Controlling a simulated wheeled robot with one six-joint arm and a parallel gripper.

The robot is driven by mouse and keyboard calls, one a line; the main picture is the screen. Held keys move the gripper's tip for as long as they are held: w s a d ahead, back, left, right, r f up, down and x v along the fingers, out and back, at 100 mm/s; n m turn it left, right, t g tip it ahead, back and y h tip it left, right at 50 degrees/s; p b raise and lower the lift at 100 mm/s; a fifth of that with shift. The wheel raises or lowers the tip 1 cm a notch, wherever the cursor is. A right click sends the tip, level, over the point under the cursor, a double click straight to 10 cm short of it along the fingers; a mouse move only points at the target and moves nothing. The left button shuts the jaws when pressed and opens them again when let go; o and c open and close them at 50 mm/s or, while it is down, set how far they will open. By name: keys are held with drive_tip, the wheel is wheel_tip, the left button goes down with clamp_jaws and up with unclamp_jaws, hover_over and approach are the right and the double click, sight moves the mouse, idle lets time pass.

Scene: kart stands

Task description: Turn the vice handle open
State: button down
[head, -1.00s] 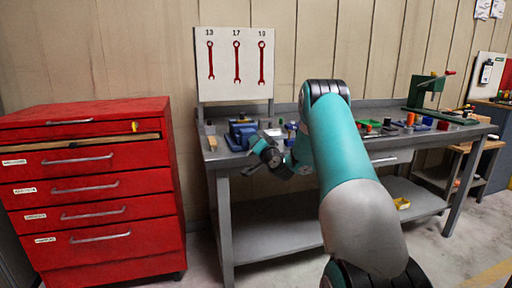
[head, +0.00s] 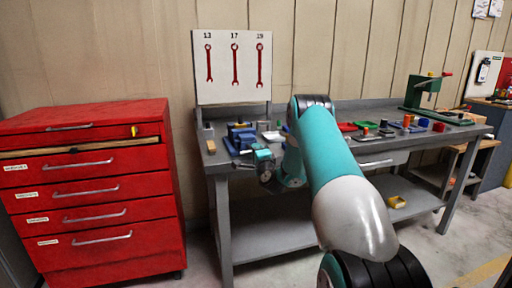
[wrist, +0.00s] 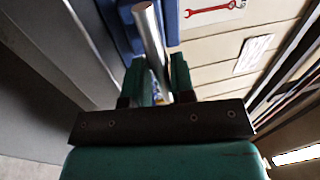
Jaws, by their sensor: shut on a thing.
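The blue vice (head: 240,133) stands on the left end of the grey workbench in the head view. Part of its blue body (wrist: 122,28) shows at the top of the wrist view. The vice handle (wrist: 149,35) is a plain silver bar. It runs down between the two green fingers of my gripper (wrist: 158,75), which is shut on it. In the head view my gripper (head: 257,152) is small, just in front of the vice at the bench's front edge. The handle cannot be made out there, and its lower end is hidden in the wrist view.
A white board (head: 234,68) with red wrenches stands behind the vice. Trays and small parts lie along the workbench (head: 345,139) to the right, with a green press (head: 424,92) at its far end. A red drawer cabinet (head: 90,190) stands left, with a floor gap between.

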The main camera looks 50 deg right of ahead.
drive_tip(key=shift+m, duration=0.4)
drive_tip(key=c, duration=1)
unclamp_jaws()
drive_tip(key=shift+f, duration=0.1)
drive_tip(key=shift+s+a+f, duration=0.1)
drive_tip(key=shift+f, duration=0.05)
drive_tip(key=b+v, duration=1.7)
drive_tip(key=b, duration=0.5)
drive_tip(key=shift+r, duration=0.2)
